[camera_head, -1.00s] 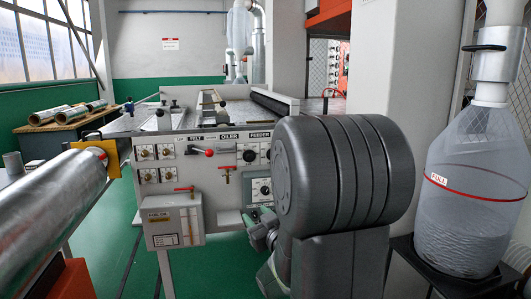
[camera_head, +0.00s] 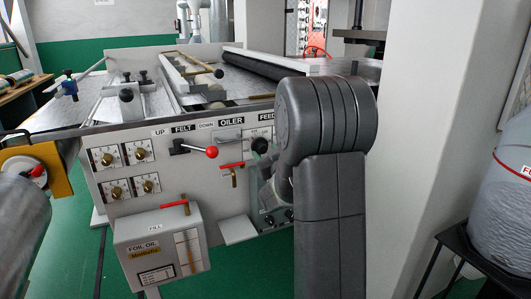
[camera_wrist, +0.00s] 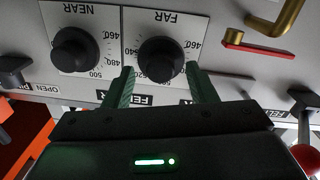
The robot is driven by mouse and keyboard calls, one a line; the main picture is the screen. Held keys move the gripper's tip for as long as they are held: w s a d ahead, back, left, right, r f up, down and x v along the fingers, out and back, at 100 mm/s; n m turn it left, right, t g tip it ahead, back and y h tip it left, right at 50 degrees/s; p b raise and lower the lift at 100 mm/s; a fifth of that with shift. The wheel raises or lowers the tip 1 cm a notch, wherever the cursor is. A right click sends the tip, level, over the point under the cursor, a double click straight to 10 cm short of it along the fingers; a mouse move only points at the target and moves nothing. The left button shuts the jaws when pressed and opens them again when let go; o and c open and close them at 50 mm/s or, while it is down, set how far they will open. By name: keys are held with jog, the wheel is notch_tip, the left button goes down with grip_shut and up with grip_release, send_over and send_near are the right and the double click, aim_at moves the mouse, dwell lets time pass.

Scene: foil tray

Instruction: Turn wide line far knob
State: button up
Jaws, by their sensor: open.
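In the wrist view, upside down, a black knob (camera_wrist: 162,58) sits on a white dial plate marked FAR. A matching black knob (camera_wrist: 75,50) on the plate marked NEAR is left of it. My gripper (camera_wrist: 160,70) is open, with its two green fingers at either side of the FAR knob's near edge. I cannot tell if they touch it, and nothing is visibly gripped. No "wide line" wording is readable. In the head view the FAR knob (camera_head: 260,145) appears under the FEEDER label, just left of my arm; my fingertips are hidden there.
A red-handled brass valve (camera_wrist: 262,45) is close to the right of the FAR plate. A red-ball lever (camera_head: 211,152) juts out left of it on the panel. Several small-knob dials (camera_head: 106,158) and the foil oil box (camera_head: 160,250) are further left.

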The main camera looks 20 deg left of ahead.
jog(key=shift+w+a, duration=0.15)
jog(key=shift+a, duration=0.05)
jog(key=c, duration=1)
jog(key=m+b, duration=0.1)
jog(key=m, duration=0.2)
jog(key=shift+r+m, duration=0.1)
jog(key=shift+m, duration=1.9)
